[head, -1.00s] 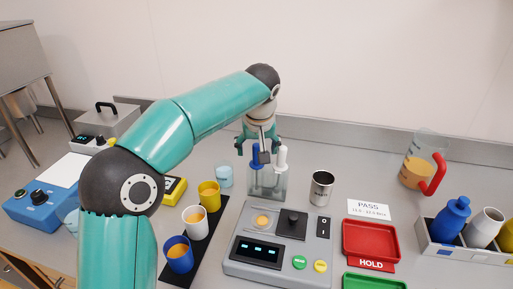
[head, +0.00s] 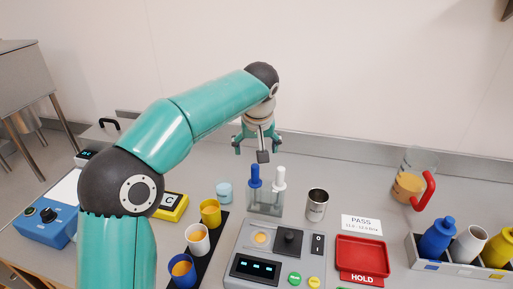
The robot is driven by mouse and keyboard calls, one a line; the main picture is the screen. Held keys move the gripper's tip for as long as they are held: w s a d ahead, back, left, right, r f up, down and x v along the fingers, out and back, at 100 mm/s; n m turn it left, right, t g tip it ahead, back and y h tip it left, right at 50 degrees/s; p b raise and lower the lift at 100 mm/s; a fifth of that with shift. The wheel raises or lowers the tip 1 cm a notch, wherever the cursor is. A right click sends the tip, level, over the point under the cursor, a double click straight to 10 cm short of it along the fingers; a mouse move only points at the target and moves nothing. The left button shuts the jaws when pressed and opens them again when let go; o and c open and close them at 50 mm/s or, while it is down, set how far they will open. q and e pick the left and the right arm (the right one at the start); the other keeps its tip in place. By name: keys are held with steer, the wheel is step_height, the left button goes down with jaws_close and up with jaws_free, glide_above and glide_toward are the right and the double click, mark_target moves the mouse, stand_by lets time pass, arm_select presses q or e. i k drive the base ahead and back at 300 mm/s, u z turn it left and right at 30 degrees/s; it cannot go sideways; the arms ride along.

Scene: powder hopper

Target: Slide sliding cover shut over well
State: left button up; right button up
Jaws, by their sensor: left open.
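The grey instrument (head: 236,268) stands on the bench. The well (head: 261,238) in its top is uncovered and shows orange-tan powder. The black sliding cover (head: 289,241), with a dark knob, lies just right of the well. My left gripper (head: 257,150) is open above and behind the instrument, over the clear holder with the blue and white handles. A thin grey part with a dark block at its end shows between its fingers; I cannot tell whether it belongs to the gripper. The left gripper is apart from the cover. My right gripper is not in view.
The clear holder (head: 264,205) stands behind the instrument, a steel cup (head: 317,204) to its right. Cups stand on a black mat (head: 213,248) at left. A red HOLD tray (head: 362,256), a jug (head: 409,186) and a bottle rack (head: 462,255) are at right.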

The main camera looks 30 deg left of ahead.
mark_target(287, 240)
steer(key=k, duration=1.5)
